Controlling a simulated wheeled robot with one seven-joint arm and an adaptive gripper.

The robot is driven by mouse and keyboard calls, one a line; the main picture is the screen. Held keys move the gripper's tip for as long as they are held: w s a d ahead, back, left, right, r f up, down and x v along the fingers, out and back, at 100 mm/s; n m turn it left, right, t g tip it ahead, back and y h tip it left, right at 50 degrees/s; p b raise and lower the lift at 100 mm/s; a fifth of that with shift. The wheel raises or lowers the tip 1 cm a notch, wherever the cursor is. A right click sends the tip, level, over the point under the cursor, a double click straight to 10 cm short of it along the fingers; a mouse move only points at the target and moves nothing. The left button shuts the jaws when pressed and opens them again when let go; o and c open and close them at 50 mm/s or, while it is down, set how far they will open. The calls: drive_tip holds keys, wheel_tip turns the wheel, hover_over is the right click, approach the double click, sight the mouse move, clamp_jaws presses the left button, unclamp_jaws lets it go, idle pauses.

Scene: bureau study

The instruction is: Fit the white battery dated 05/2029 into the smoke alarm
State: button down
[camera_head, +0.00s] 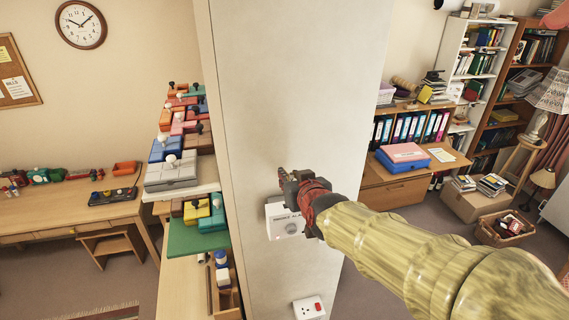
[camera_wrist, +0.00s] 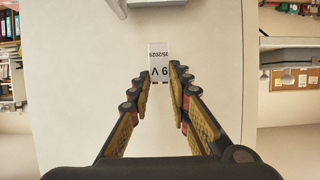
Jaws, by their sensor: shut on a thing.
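The white battery (camera_wrist: 159,56), printed 05/2029 and 9 V, sits between my fingertips in the wrist view. My gripper (camera_wrist: 159,76) is shut on it, with the label facing the wrist camera. In the head view my gripper (camera_head: 283,174) is in front of the pale pillar, just above the smoke alarm. The battery cannot be made out there. The smoke alarm (camera_head: 282,229) is a white box on the pillar, lettered along its front, with a round part. My wrist partly covers its right side. A white edge at the top of the wrist view appears to be the alarm (camera_wrist: 150,3).
The pale pillar (camera_head: 300,100) stands close in front of me. A white socket (camera_head: 308,308) with a red switch is low on it. Shelves with coloured boxes (camera_head: 172,172) stand left of the pillar. A desk with binders (camera_head: 410,127) is behind, to the right.

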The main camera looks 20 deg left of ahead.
drive_tip(key=shift+w+a+f, duration=0.1)
drive_tip(key=shift+w+a, duration=0.15)
drive_tip(key=shift+w, duration=0.2)
drive_tip(key=shift+s+d+f+b, duration=0.2)
drive_tip(key=shift+s+d+b, duration=0.05)
drive_tip(key=shift+s+b, duration=0.2)
drive_tip(key=shift+w+a+f+b, duration=0.1)
drive_tip(key=shift+w+f+b, duration=0.05)
drive_tip(key=shift+f+b, duration=0.4)
drive_tip(key=shift+w+a+f+b, duration=0.15)
drive_tip(key=shift+f+b, duration=0.15)
drive_tip(key=shift+f, duration=0.4)
drive_tip(key=shift+s+d+f+b, duration=0.2)
drive_tip(key=shift+f+b, duration=0.35)
drive_tip(key=shift+f, duration=0.1)
drive_tip(key=shift+w+a+f+b, duration=0.1)
drive_tip(key=shift+w+f+b, duration=0.05)
drive_tip(key=shift+f+b, duration=0.45)
drive_tip(key=shift+f, duration=0.1)
drive_tip(key=shift+s, duration=0.2)
drive_tip(key=shift+f+b, duration=1.85)
drive_tip(key=shift+b, duration=0.05)
